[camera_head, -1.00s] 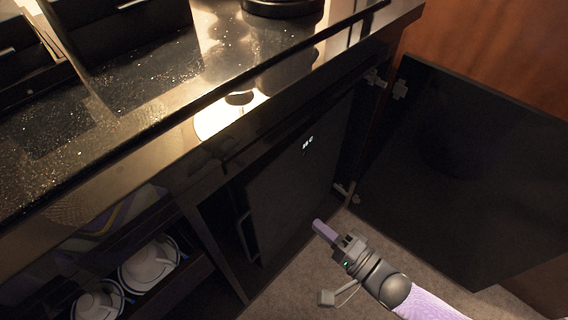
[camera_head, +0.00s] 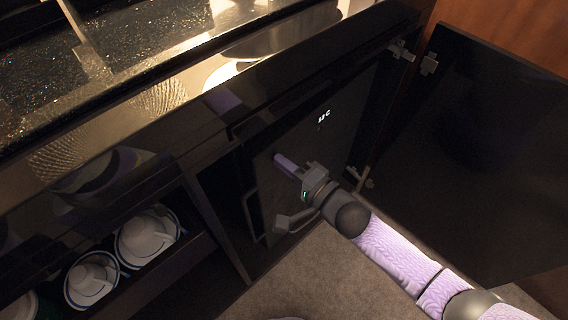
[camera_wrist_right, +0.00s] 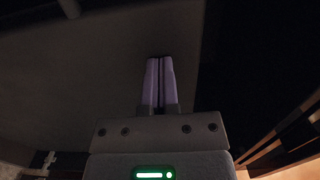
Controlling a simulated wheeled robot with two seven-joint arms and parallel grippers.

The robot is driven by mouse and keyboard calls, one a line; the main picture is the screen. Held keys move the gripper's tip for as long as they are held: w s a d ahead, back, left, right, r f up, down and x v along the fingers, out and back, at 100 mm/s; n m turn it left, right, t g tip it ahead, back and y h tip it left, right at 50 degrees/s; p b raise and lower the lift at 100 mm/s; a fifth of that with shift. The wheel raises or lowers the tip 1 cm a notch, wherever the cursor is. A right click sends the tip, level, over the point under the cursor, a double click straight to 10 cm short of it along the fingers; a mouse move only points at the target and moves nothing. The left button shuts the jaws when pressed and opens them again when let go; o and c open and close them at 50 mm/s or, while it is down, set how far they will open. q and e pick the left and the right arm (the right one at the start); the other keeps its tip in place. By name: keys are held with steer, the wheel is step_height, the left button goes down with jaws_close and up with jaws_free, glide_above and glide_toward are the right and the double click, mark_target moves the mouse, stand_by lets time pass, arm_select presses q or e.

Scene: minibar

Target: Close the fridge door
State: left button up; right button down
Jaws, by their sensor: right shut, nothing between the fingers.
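The dark fridge door (camera_head: 335,145) stands inside the cabinet opening, with a small lit display on its face and a handle (camera_head: 252,215) at its left edge. A dark gap shows left of that edge; I cannot tell whether the door is fully closed. My right gripper (camera_head: 277,158) is shut and empty, its lilac fingers in front of the door's face, right of the handle. In the right wrist view the shut fingers (camera_wrist_right: 158,62) point at a dark grey surface (camera_wrist_right: 90,70), close to it; contact is unclear. My left gripper is not in view.
A dark cabinet door (camera_head: 480,150) hangs wide open on the right, on metal hinges (camera_head: 402,52). The glossy counter (camera_head: 140,100) runs above. Cups on saucers (camera_head: 148,240) sit on a shelf at lower left. Carpet (camera_head: 300,270) lies below.

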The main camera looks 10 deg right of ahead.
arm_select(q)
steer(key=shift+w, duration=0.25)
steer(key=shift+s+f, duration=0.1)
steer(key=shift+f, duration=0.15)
arm_select(e)
steer(key=shift+w+a+r+m+t+h, duration=0.25)
steer(key=shift+w+a+m+t+h, duration=0.4)
steer(key=shift+w+a, duration=0.35)
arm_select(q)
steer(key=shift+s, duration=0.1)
arm_select(e)
steer(key=shift+r, duration=0.1)
